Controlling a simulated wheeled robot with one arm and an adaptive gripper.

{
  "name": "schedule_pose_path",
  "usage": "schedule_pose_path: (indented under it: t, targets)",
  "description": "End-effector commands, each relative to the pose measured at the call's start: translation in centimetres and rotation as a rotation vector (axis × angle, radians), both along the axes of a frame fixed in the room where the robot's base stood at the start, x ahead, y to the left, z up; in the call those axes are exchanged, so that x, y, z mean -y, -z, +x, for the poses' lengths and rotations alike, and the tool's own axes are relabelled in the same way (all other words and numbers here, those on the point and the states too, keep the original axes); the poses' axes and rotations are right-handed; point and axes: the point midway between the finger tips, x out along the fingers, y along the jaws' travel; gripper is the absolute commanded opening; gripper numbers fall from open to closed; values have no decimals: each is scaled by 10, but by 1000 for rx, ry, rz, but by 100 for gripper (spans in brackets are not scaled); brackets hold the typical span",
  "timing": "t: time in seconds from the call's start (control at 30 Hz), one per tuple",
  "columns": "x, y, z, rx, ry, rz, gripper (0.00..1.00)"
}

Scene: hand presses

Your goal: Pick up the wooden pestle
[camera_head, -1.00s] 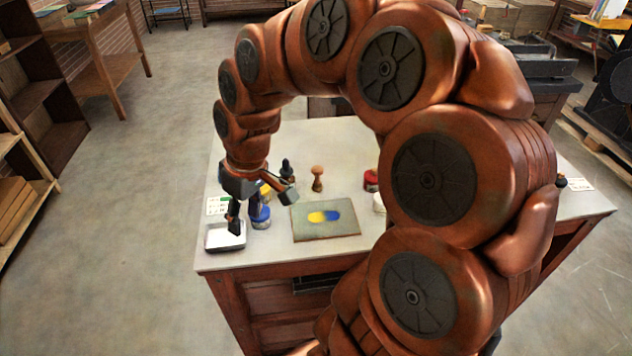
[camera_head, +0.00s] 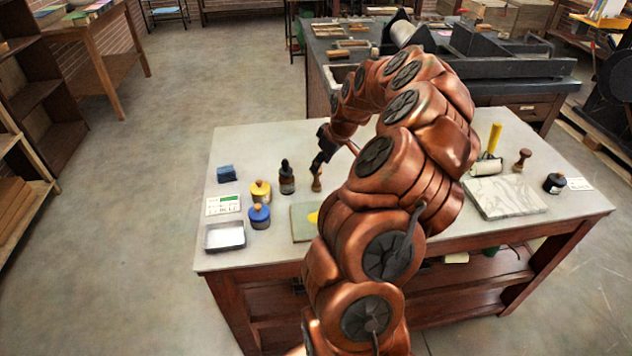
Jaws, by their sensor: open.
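The wooden pestle (camera_head: 316,184) stands upright on the light-topped table, left of the middle. Only its lower part shows; my gripper hides its upper part. My gripper (camera_head: 319,166) is open and at the pestle's top, its dark fingers pointing down. I cannot tell whether a finger touches the pestle. A similar dark wooden turned piece (camera_head: 521,160) stands at the right of the table.
A dark bottle (camera_head: 287,178) stands close left of the pestle. Yellow (camera_head: 261,192) and blue (camera_head: 259,216) jars and a metal tray (camera_head: 225,236) are farther left. A green board (camera_head: 301,222) lies in front. A roller (camera_head: 487,166) and marbled slab (camera_head: 505,196) are right.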

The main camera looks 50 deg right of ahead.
Motion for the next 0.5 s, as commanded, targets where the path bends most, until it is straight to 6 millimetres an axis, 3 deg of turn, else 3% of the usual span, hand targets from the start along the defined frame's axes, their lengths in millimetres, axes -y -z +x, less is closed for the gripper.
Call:
schedule_pose_path:
  t: [0.5]
  targets:
    - [-4,31,13,-2,-1,2,48]
